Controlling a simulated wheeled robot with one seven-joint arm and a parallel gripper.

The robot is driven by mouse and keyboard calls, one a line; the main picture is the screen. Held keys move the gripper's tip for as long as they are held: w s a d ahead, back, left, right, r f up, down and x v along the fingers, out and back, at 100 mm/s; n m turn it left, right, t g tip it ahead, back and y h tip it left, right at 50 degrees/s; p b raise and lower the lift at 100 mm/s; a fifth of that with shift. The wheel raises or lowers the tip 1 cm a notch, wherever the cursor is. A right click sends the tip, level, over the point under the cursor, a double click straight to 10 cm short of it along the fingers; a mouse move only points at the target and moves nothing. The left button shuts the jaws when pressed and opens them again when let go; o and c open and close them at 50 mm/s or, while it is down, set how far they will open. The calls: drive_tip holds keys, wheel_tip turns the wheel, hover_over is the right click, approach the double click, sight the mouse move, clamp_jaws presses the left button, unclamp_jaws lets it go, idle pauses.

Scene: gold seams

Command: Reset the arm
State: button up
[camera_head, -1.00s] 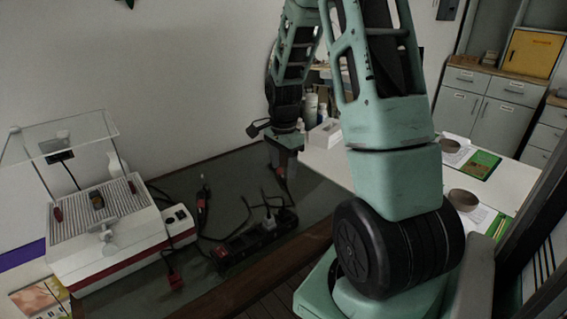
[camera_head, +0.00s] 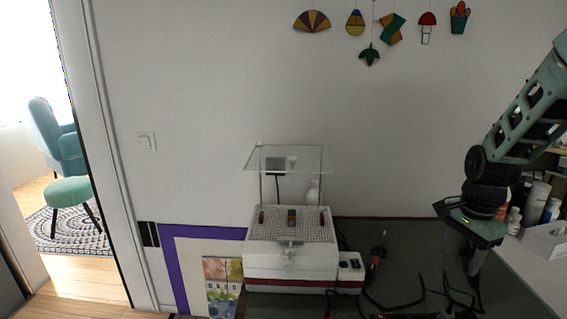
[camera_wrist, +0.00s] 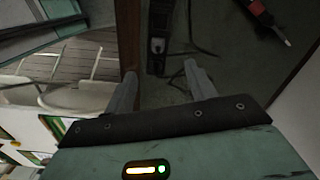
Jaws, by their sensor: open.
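My gripper (camera_head: 476,262) hangs from my green arm at the right side of the head view, over the dark work table (camera_head: 410,240). In the wrist view my gripper (camera_wrist: 160,72) shows two grey fingers spread apart with nothing between them. Below and beyond the fingers, a black power strip (camera_wrist: 157,45) lies on the dark table top with a cable beside it. A red-handled tool with a pale tip (camera_wrist: 262,12) lies farther to the right in the wrist view.
A white machine (camera_head: 292,260) with a clear shield (camera_head: 288,158) stands on the table, a small switch box (camera_head: 350,268) beside it. Cables lie right of it. Stained-glass pieces (camera_head: 392,28) hang on the wall. A teal chair (camera_head: 60,150) stands in the left doorway.

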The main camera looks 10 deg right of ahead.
drive_tip(key=a+r+n, duration=0.3)
drive_tip(key=a+n, duration=0.4)
drive_tip(key=a, duration=0.6)
drive_tip(key=s+a+r+n, duration=0.2)
drive_tip(key=s+a+n, duration=1.5)
drive_tip(key=s+a, duration=0.2)
drive_tip(key=shift+a+r, duration=0.2)
drive_tip(key=shift+a, duration=0.3)
